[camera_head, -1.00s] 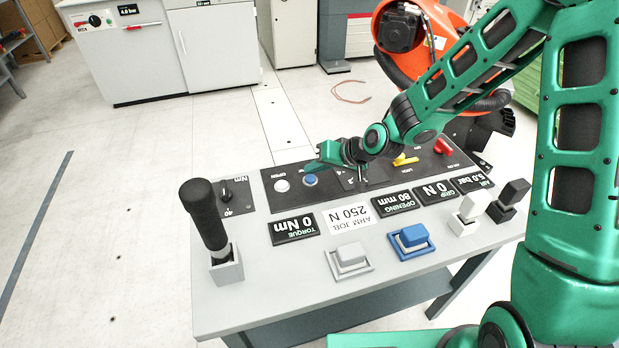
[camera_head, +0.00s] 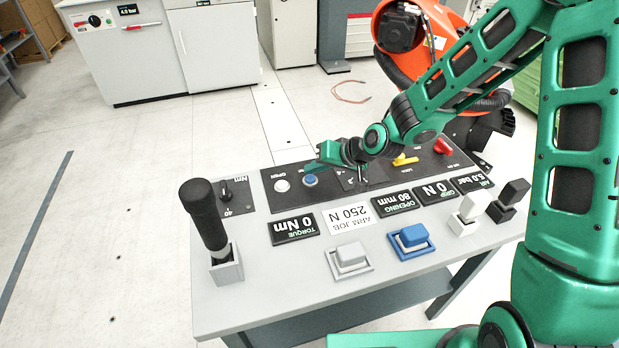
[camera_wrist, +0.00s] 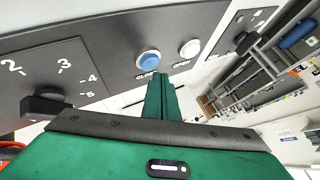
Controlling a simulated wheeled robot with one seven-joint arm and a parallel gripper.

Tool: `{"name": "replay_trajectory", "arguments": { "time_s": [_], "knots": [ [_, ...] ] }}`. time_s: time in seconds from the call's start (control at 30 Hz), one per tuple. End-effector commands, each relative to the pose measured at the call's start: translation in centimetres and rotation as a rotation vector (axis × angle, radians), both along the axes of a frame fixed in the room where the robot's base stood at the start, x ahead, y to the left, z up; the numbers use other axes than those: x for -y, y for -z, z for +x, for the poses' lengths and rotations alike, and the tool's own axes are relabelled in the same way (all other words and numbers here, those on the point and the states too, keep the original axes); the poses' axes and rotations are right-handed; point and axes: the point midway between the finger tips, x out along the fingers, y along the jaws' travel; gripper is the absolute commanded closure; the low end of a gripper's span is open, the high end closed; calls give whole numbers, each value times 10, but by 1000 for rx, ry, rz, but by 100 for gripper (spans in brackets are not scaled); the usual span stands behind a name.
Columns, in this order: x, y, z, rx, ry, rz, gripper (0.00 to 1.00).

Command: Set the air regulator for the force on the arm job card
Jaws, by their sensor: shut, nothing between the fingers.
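The arm job card (camera_head: 349,218), white, reads 250 N on the bench. The black displays read AIR 5.0 bar (camera_head: 471,183), GRIP 0 N (camera_head: 436,192) and OPENING 80 mm (camera_head: 396,204). The regulator knob (camera_wrist: 46,104) is black, beside a scale showing 2 to 5 in the wrist view; my gripper largely covers that area in the head view. My gripper (camera_wrist: 160,82) is shut and empty. In the head view my gripper (camera_head: 322,160) is over the black panel, near the blue CLOSE button (camera_head: 311,180), which also shows in the wrist view (camera_wrist: 148,58).
The white OPEN button (camera_head: 282,186) is beside the blue one. A yellow lever (camera_head: 405,160) and a red handle (camera_head: 443,146) are to the right. A tall black-gripped lever (camera_head: 206,214) stands at the left. An orange robot (camera_head: 425,40) is behind the bench.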

Motion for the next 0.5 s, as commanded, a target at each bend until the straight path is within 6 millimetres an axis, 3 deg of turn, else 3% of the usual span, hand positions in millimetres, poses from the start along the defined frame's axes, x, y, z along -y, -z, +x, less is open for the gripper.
{"name": "replay_trajectory", "arguments": {
  "time_s": [0.5],
  "knots": [
    [0, 7, -1, -1, -1, 0, 100]
  ]
}}
